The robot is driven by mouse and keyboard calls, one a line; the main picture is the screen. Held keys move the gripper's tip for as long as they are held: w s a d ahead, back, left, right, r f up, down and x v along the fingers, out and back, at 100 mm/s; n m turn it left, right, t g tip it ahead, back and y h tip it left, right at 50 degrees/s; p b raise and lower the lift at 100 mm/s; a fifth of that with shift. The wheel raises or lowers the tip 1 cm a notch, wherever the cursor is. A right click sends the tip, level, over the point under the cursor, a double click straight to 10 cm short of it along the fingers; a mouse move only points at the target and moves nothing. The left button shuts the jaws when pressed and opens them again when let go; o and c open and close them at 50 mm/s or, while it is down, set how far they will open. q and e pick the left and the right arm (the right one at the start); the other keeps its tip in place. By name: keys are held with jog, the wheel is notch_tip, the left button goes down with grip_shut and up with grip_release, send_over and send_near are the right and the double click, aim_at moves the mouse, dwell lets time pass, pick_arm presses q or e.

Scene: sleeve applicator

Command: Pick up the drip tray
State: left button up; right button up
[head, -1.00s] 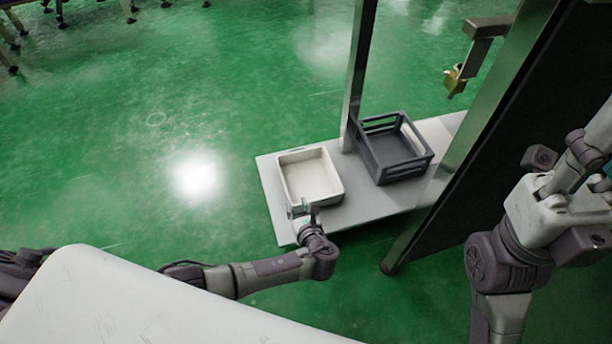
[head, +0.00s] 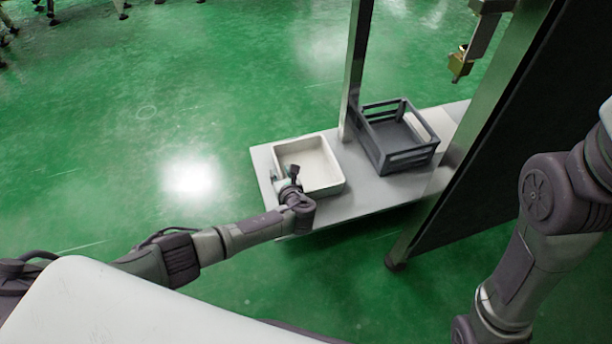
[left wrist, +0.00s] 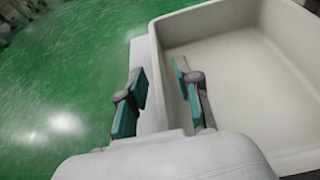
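The drip tray is a white, open, empty rectangular tray (head: 322,160) on a light grey shelf board. It fills the right of the left wrist view (left wrist: 240,72). My left gripper (head: 284,174) is at the tray's near left side. In the left wrist view the left gripper (left wrist: 158,88) is open, with one teal-padded finger outside the tray's wall and the other over its inside. The wall lies between the fingers; I cannot tell whether either finger touches it. My right arm shows at the right of the head view, but its gripper is out of frame.
A dark grey crate (head: 397,140) stands right of the tray on the grey board (head: 357,204). A metal post (head: 356,70) rises behind them. A dark panel with a metal frame (head: 490,125) stands to the right.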

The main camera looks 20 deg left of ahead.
pick_arm(q)
jog(key=shift+w+a+f, duration=0.15)
jog(key=shift+w+a, duration=0.05)
jog(key=shift+w, duration=0.05)
grip_shut()
jog(key=shift+r, duration=0.25)
